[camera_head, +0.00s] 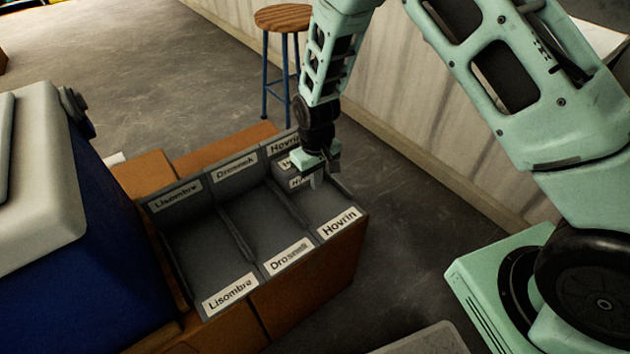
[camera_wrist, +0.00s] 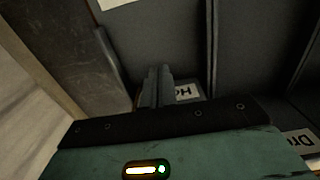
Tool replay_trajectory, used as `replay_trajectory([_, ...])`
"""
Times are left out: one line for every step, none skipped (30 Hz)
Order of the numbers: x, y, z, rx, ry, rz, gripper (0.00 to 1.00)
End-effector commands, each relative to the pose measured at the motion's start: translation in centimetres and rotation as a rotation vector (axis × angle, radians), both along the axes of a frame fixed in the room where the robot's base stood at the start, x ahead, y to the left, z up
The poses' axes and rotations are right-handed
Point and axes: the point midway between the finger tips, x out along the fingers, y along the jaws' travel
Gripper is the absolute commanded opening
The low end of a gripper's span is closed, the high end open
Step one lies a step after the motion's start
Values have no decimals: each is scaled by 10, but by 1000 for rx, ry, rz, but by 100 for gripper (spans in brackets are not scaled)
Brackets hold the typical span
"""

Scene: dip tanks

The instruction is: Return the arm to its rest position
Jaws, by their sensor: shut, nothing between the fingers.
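My gripper (camera_head: 316,176) is shut and empty, pointing down over the Hovrin compartment of the grey divided bin (camera_head: 216,228). The bin has three compartments labelled Lisombre, Droseelt or similar, and Hovrin, with labels on front and back walls. In the wrist view my closed fingers (camera_wrist: 156,88) show beside a white label (camera_wrist: 186,92) that is partly hidden. A small white labelled item (camera_head: 299,181) lies in the Hovrin compartment, partly behind the gripper. The Lisombre and middle compartments look empty. My arm reaches in from the upper right.
The bin rests on brown boxes (camera_head: 312,280). A blue and white cooler-like container (camera_head: 50,200) stands close at left. A stool with a wooden seat (camera_head: 284,18) stands behind, near a pale wall (camera_head: 400,110). Grey floor (camera_head: 400,215) is open right of the bin.

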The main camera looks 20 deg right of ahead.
Motion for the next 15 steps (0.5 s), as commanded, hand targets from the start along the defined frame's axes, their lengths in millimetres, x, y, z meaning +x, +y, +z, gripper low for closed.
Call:
replay_trajectory([1,0,11,1,-3,0,0])
replay_trajectory([1,0,15,1,-2,0,0])
replay_trajectory([1,0,22,1,-2,1,0])
replay_trajectory([1,0,27,1,-3,0,0])
replay_trajectory([1,0,32,1,-3,1,0])
replay_trajectory([1,0,39,1,-2,1,0])
replay_trajectory([1,0,44,1,-2,1,0])
replay_trajectory([0,0,49,1,-2,0,0])
replay_trajectory([0,0,55,0,-2,0,0])
replay_trajectory([0,0,59,0,-1,0,0])
replay_trajectory([0,0,62,0,-1,0,0])
replay_trajectory([0,0,66,0,0,0,0])
replay_trajectory([0,0,68,0,0,0,0])
replay_trajectory([0,0,70,0,1,0,0])
replay_trajectory([0,0,72,0,1,0,0])
